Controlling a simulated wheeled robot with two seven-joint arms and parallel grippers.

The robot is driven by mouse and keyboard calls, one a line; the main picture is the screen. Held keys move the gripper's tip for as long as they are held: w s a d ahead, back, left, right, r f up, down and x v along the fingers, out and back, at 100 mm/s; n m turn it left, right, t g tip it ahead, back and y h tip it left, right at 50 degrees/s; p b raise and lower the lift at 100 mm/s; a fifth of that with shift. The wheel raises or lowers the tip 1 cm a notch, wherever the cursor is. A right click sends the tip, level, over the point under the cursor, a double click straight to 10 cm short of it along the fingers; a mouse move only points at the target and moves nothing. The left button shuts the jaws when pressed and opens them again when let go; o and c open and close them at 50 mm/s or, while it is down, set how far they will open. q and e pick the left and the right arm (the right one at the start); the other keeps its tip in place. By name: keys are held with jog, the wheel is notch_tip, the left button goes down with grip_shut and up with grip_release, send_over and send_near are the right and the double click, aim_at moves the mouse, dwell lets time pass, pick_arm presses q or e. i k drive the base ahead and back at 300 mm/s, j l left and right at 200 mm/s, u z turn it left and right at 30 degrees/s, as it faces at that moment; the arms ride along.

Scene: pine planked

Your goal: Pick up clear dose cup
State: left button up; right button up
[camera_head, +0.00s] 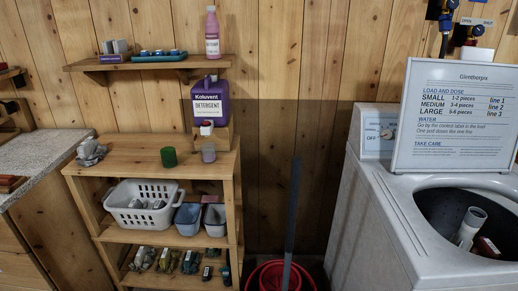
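The clear dose cup (208,153) looks greyish and see-through. It stands upright on the top board of the wooden shelf unit (130,150), near its right end. A green cup (168,157) stands to its left. Behind and above it is a purple detergent jug (210,104) with a white label and a spout, resting on a small wooden stand. Neither of my grippers shows in the head view, and nothing is touching the clear cup.
A white basket (145,204) and blue-grey bins (188,218) fill the middle shelf. A grey bundle (91,152) lies at the top board's left end. A red bucket (280,275) with a dark pole stands right of the unit. The open washer (390,220) carries a sign (455,115).

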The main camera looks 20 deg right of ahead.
aim_at(208, 150)
jog(key=i+j+z, duration=0.2)
jog(key=z, duration=0.2)
jog(key=i+j+z, duration=0.1)
jog(key=j+z, duration=0.25)
jog(key=i+j+z, duration=0.15)
jog(key=z, duration=0.25)
jog(key=j+z, duration=0.65)
jog(key=j, duration=0.3)
jog(key=i, duration=0.05)
